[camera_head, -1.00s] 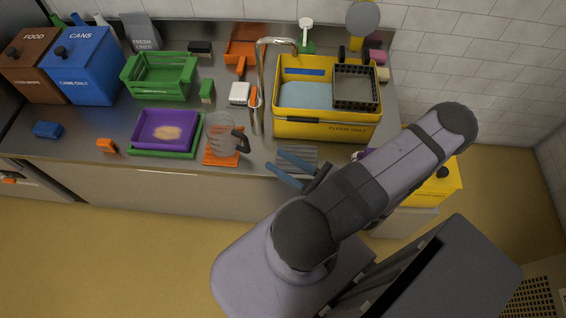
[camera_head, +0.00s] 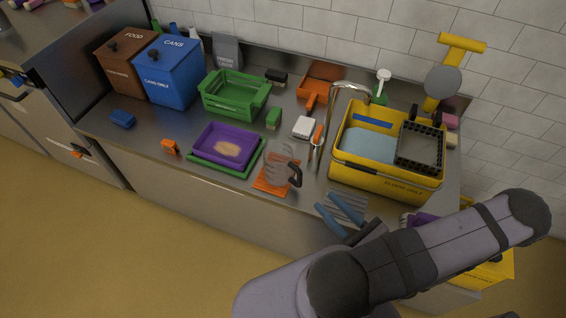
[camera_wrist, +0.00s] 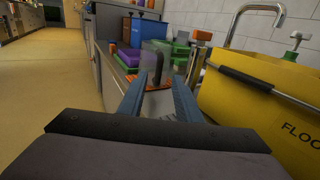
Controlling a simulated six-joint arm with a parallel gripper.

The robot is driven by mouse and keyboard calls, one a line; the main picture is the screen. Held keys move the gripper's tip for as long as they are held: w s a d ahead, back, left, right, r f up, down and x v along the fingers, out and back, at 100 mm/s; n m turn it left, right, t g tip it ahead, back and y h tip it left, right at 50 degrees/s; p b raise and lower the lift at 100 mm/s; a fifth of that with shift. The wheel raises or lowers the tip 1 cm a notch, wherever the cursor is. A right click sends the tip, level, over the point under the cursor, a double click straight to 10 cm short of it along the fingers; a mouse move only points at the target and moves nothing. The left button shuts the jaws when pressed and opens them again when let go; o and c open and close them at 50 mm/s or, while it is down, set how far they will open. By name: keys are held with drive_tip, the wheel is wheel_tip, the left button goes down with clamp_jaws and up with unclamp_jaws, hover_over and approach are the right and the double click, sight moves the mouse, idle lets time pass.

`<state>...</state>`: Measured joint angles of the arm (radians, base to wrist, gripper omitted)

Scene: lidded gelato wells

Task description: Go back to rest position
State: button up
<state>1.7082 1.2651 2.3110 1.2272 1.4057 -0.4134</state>
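My gripper (camera_head: 325,201) has two blue fingers, held apart with nothing between them. In the head view it is in front of the counter's front edge, below the yellow bin and right of the clear jug (camera_head: 280,165). In the wrist view the fingers (camera_wrist: 160,80) point toward the jug's dark handle, which shows beyond the gap. The jug stands upright on an orange mat (camera_head: 265,186), apart from the fingers. A grey ribbed patch (camera_head: 352,199) shows behind the fingers and is partly covered by them.
A purple tray (camera_head: 203,150), green crate (camera_head: 213,102) and blue bin (camera_head: 165,80) are farther left. Open floor (camera_head: 120,250) lies in front.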

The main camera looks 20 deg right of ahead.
drive_tip(key=s+a+r+n+g+y, duration=0.1)
drive_tip(key=a+n+g+y, duration=0.2)
drive_tip(key=a+n+g, duration=0.7)
drive_tip(key=s+a+r+n+g+y, duration=0.15)
drive_tip(key=a+n+g+y, duration=0.45)
drive_tip(key=n, duration=0.6)
wheel_tip(320, 180, up, 22)
drive_tip(key=w+d+n+g+h+p, duration=0.1)
drive_tip(key=w+d+n+h+p, duration=0.1)
drive_tip(key=n+h+p, duration=0.9)
drive_tip(key=h+p, duration=0.2)
drive_tip(key=p, duration=0.3)
drive_tip(key=shift+w+d, duration=0.2)
drive_tip(key=shift+w, duration=0.2)
drive_tip(key=shift+o, duration=0.6)
drive_tip(key=shift+f, duration=0.15)
